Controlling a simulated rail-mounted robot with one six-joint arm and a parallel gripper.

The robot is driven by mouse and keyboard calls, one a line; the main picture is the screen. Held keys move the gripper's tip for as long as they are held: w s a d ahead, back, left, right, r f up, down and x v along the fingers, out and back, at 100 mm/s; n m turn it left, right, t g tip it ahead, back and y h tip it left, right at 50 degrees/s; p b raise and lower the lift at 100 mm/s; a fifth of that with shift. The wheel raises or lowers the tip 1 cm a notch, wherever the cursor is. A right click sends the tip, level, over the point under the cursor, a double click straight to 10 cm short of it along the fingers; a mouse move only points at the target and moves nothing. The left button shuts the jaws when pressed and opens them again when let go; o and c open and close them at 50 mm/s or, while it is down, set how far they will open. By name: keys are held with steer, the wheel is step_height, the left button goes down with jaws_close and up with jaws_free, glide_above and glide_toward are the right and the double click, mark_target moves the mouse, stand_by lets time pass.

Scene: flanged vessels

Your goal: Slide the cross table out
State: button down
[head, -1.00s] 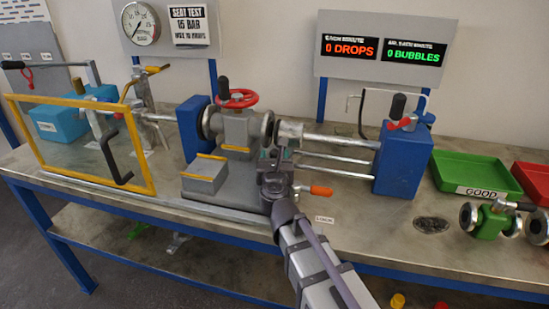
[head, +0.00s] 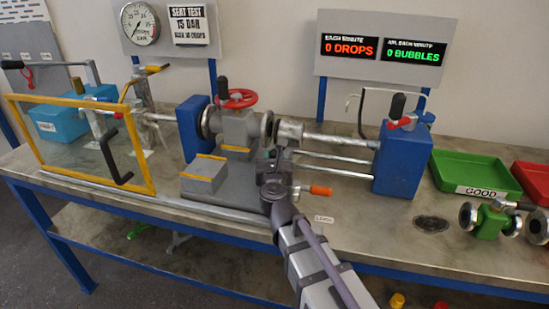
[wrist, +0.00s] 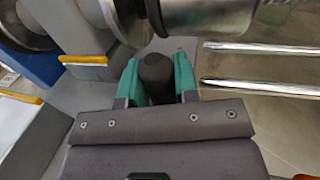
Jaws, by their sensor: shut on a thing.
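The cross table (head: 232,197) is a grey plate on the bench, under a grey flanged vessel (head: 238,128) with a red handwheel. The vessel stands between a blue block and a round metal ram. My gripper (head: 272,160) is at the table's right part, in front of the ram. In the wrist view my gripper (wrist: 156,80) has its green-padded fingers shut on a dark upright knob (wrist: 156,68), just below the ram. The knob's foot is hidden, so I cannot tell how it joins the table. A lever with an orange grip (head: 320,190) lies right of my gripper.
A blue end block (head: 402,160) with guide rods (head: 335,160) is on the right. A yellow-framed clear guard (head: 85,150) stands at the left. A green tray (head: 470,175) and a green vessel (head: 490,220) are further right. A rail (head: 150,202) runs along the front.

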steer(key=shift+s+a+f, duration=0.1)
steer(key=shift+s+a, duration=0.05)
steer(key=shift+s, duration=0.55)
steer(key=c, duration=1.1)
jaws_free()
steer(key=shift+s+a, duration=0.1)
steer(key=shift+s, duration=0.05)
steer(key=shift+o, duration=1.2)
steer(key=s, duration=0.7)
steer(key=shift+s, duration=0.25)
